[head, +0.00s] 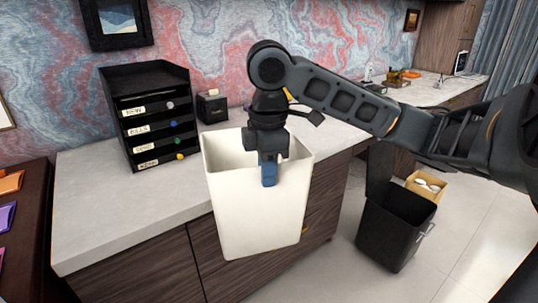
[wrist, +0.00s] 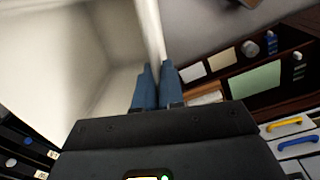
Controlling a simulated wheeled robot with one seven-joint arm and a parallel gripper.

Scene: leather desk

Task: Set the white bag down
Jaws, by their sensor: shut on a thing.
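The white bag (head: 250,220) is a stiff, open-topped, bin-like container. It hangs nearly upright in front of the counter's drawers in the head view. My gripper (head: 268,178) points down and is shut on the bag's near rim, one blue finger showing outside the wall. In the wrist view, the bag's wall (wrist: 150,30) runs between the two blue fingers of my gripper (wrist: 158,80), and the bag's pale inside fills the upper left. No contents show in the visible part of the inside. The bag's underside is hidden.
The pale counter (head: 110,215) has clear top at its left front. A black drawer organizer (head: 150,120) and a small black box (head: 212,107) stand at its back. A black bin (head: 390,230) and a cardboard box (head: 422,188) stand on the floor at right.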

